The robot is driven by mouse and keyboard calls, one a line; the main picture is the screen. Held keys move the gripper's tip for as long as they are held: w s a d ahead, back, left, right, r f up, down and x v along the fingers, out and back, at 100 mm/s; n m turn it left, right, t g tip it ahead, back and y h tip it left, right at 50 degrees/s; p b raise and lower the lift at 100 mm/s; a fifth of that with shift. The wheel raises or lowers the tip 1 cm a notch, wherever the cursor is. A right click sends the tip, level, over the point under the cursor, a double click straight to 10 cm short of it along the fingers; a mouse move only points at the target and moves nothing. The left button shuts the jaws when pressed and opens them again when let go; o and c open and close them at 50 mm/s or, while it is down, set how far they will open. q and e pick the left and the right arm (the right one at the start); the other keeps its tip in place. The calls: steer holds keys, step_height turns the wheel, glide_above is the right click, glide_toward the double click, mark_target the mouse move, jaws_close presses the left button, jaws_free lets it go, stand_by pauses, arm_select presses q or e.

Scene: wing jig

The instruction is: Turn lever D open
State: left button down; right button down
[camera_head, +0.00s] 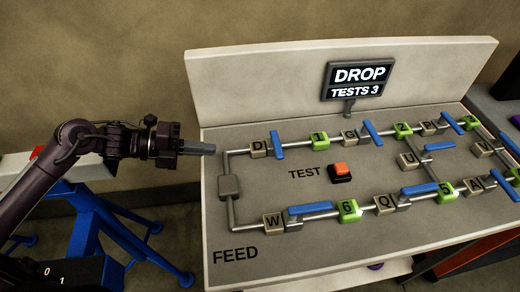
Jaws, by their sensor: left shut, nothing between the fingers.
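The bar lies crosswise to the pipe. My left gripper (212,149) comes in from the left and is shut and empty. Its tip points right, near the left edge of the board, left of block D and apart from it in the picture. My right gripper is not in view.
The grey panel (275,190) carries a pipe loop with lettered blocks, green numbered blocks and other blue levers. An orange-topped TEST button (341,171) sits mid-panel. A sign (357,81) reads "DROP TESTS 3". A blue stand (90,215) is at left.

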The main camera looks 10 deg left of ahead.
mark_target(276, 148)
arm_select(q)
steer(key=p+x, duration=0.1)
steer(key=x, duration=0.3)
steer(key=p+x, duration=0.2)
steer(key=x, duration=0.3)
steer(key=r+p+x, duration=0.1)
steer(key=p+x, duration=0.1)
steer(key=x, duration=0.3)
steer(key=shift+d, duration=0.1)
